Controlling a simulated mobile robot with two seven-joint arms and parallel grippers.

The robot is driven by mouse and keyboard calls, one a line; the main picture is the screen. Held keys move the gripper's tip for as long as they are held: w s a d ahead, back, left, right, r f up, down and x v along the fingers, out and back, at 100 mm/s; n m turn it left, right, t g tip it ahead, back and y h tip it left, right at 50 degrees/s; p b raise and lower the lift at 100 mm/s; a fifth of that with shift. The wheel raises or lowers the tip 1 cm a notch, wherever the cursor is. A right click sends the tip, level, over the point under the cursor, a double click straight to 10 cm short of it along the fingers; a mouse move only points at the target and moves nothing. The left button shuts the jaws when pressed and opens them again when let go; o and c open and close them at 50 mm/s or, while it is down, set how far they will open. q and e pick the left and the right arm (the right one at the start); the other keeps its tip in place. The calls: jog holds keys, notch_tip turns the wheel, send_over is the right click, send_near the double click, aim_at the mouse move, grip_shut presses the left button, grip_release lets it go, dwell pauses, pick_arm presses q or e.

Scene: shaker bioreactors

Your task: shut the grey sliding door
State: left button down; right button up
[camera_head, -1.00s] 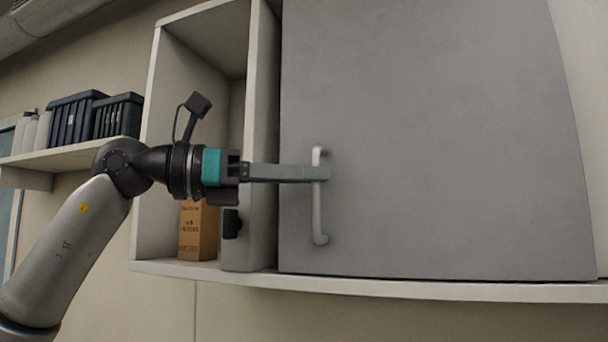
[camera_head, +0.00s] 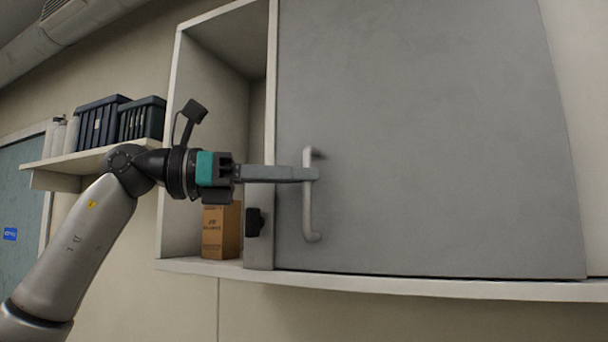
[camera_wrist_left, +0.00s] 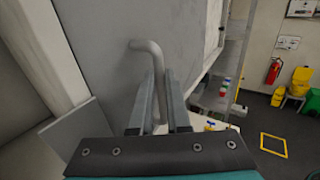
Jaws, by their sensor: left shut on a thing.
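The grey sliding door (camera_head: 430,140) covers the middle and right of the wall cabinet in the head view; the cabinet's left part is open. Its upright bar handle (camera_head: 308,215) is near the door's left edge. My left gripper (camera_head: 312,174) reaches in from the left and is shut on the handle, near its upper part. In the left wrist view the handle (camera_wrist_left: 148,48) passes between the two fingers (camera_wrist_left: 158,100), and the grey door (camera_wrist_left: 110,40) lies behind it. My right gripper is in neither view.
A brown cardboard box (camera_head: 221,230) stands in the open left part of the cabinet (camera_head: 215,100). Dark blue bins (camera_head: 120,120) and white bottles sit on a shelf (camera_head: 75,165) at left. The wrist view shows a fire extinguisher (camera_wrist_left: 273,71) and yellow bins (camera_wrist_left: 300,80) on the floor.

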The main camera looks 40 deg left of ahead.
pick_arm(q)
jog(key=c, duration=1.3)
grip_release()
jog(key=shift+a, duration=0.1)
jog(key=o, duration=0.3)
jog(key=shift+s+a, duration=0.1)
jog(key=shift+a, duration=0.1)
jog(key=shift+o, duration=0.5)
jog(key=shift+d, duration=0.15)
jog(key=b+v, duration=0.2)
jog(key=v, duration=1.3)
